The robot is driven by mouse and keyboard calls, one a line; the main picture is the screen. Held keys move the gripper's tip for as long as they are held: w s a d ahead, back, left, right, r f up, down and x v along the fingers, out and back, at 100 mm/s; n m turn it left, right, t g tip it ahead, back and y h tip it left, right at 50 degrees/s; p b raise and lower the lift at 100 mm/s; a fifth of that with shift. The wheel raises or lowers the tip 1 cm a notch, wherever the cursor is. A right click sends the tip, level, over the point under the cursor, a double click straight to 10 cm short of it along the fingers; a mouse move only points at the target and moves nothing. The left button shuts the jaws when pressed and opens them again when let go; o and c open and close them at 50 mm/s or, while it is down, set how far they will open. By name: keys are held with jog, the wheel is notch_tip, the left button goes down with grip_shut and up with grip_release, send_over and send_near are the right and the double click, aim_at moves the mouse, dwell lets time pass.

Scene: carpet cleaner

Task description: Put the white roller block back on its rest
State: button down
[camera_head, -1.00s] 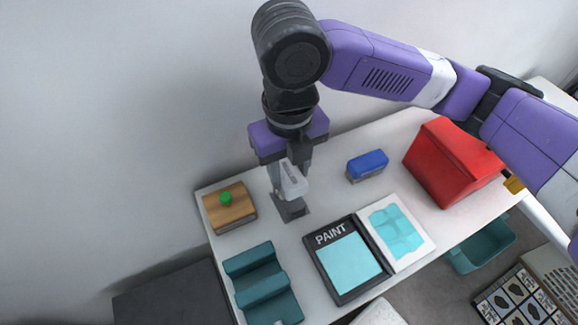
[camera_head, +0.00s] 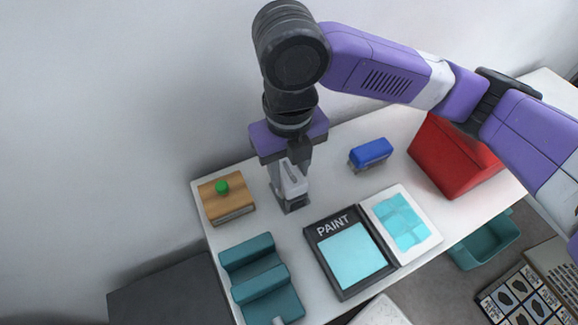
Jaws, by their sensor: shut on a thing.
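The white roller block (camera_head: 292,180) is between the fingers of my gripper (camera_head: 288,188), which is shut on it. The block is upright, low over a small grey pad (camera_head: 297,206) on the table. I cannot tell whether it touches the pad, which it partly hides. A teal stepped stand (camera_head: 262,280), possibly the rest, is at the front left of the table. The black paint tray (camera_head: 312,257), marked PAINT, holds a cyan surface to the right of the stand. A white-framed panel (camera_head: 432,235) with cyan patches lies beside the tray.
A wooden block with a green knob (camera_head: 228,200) is left of my gripper. A blue block (camera_head: 370,154) is to its right at the back, and a red box (camera_head: 450,160) is farther right. A teal bin (camera_head: 487,243) is beyond the table edge.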

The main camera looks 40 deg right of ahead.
jog(key=shift+f, duration=0.25)
dwell(0.4)
jog(key=c, duration=0.8)
grip_release()
jog(key=shift+o, duration=0.2)
notch_tip(320, 180, up, 8)
jog(key=shift+f, duration=0.1)
